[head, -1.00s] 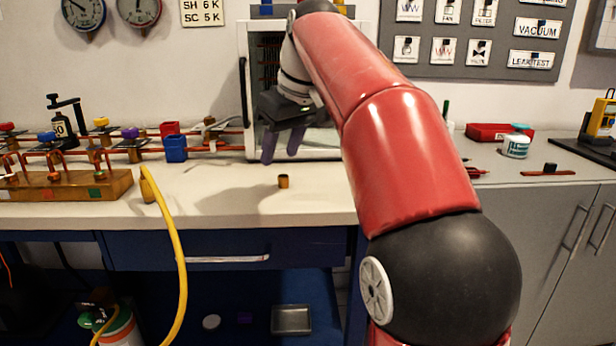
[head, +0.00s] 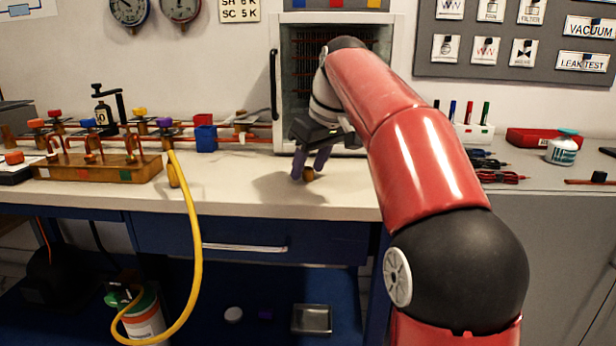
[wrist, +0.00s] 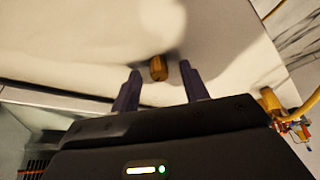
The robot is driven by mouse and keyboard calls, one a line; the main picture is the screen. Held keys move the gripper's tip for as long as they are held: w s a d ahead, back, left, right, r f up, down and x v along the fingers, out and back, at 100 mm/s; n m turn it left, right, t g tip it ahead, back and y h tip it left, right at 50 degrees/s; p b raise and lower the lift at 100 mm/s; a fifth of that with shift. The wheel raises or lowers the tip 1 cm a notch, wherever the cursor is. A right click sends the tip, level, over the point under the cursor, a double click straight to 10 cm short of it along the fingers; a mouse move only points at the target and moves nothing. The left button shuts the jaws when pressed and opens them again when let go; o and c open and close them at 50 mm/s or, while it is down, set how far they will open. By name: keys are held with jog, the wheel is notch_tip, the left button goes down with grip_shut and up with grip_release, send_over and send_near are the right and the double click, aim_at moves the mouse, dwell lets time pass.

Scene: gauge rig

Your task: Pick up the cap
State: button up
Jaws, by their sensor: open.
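The cap is a small brass-coloured cylinder (head: 308,174) on the white bench top, partly hidden behind my gripper's fingers in the head view. It also shows in the wrist view (wrist: 158,68), just beyond the fingertips and roughly midway between them. My gripper (head: 310,168) has two dark purple fingers pointing down at the cap. In the wrist view my gripper (wrist: 160,76) is open, with a gap on both sides of the cap. Nothing is held.
A glass-fronted cabinet (head: 275,100) stands behind my gripper. A wooden manifold block (head: 100,170) with copper tubes and a yellow hose (head: 190,230) are to the left. A white jar (head: 562,150) and red leads (head: 500,177) lie to the right. The bench's front edge is close.

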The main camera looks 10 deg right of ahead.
grip_shut()
jog(key=shift+r, duration=0.1)
